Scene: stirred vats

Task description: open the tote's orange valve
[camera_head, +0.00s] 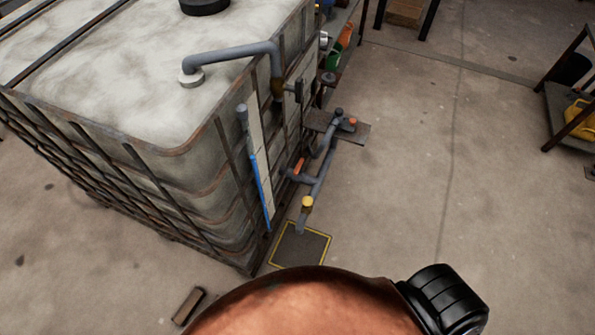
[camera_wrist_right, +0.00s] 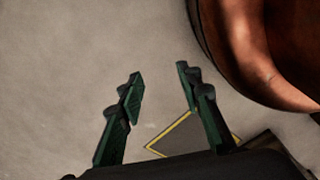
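The caged white tote (camera_head: 130,90) stands at the left in the head view. Its orange valve (camera_head: 298,165) is a small orange handle on the grey pipework low beside the tote's right side. The handle looks slanted; whether it is open or closed is too small to tell. My right gripper (camera_wrist_right: 158,82) shows only in the right wrist view, with green fingers spread apart and nothing between them. The valve is not visible in that view, and the gripper is away from it, above the floor. My left gripper is in neither view.
A yellow-edged floor plate (camera_head: 300,246) lies below the pipe's end, which has a yellow fitting (camera_head: 307,203). A blue-marked tube (camera_head: 261,185) runs down the tote's side. A rounded copper-coloured surface (camera_head: 300,305) fills the bottom foreground. Open floor (camera_head: 420,180) lies to the right.

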